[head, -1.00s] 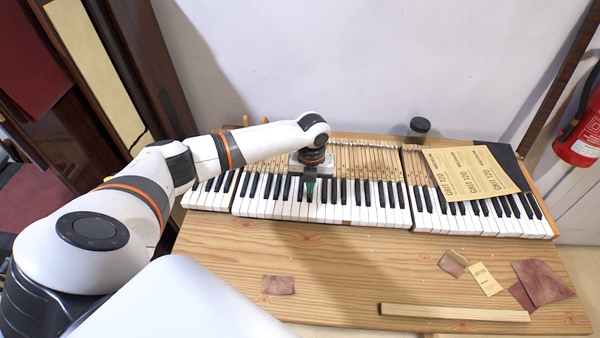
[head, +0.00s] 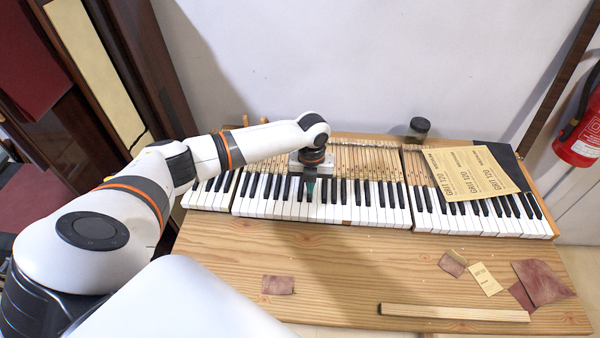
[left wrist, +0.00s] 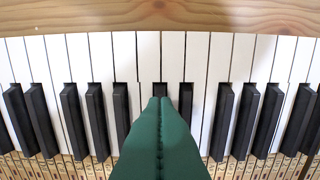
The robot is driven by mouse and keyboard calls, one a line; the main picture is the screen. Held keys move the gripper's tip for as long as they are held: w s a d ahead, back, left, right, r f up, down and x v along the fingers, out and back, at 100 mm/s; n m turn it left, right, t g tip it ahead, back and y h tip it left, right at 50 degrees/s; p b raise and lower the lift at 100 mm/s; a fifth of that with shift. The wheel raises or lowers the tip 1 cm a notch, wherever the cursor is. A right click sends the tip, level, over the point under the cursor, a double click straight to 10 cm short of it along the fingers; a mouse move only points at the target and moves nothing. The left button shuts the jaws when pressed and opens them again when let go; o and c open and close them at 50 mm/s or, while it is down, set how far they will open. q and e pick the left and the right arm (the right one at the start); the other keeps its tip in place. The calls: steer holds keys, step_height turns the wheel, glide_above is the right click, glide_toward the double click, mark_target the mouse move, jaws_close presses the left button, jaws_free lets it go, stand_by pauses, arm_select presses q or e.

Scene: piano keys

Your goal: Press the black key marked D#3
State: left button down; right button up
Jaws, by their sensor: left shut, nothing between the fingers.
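My left gripper (head: 310,186) is shut and empty, its green fingers pointing down at the black keys left of the keyboard's middle. In the left wrist view its fingertips (left wrist: 160,99) lie over one black key (left wrist: 160,89), the left one of a pair, whose place fits a D#. Only that key's front end shows beyond the tips; the rest is hidden behind the fingers. I cannot tell whether the tips touch it or whether it is down. The other black key of the pair (left wrist: 186,95) is just to the right. My right gripper is not in view.
The keyboard lies on a wooden bench (head: 340,270). Sandpaper sheets (head: 470,172) cover some keys at the right, and a jar (head: 418,128) stands behind. A wooden strip (head: 455,312) and scraps lie in front. The bench's front middle is clear.

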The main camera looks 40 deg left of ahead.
arm_select(q)
steer(key=shift+f, duration=0.2)
steer(key=shift+f+b, duration=0.55)
steer(key=shift+f, duration=0.5)
steer(key=shift+r, duration=0.1)
step_height(320, 180, up, 3)
steer(key=p, duration=0.3)
steer(key=shift+p, duration=0.3)
step_height(320, 180, up, 6)
steer(key=p, duration=0.5)
steer(key=shift+p, duration=0.4)
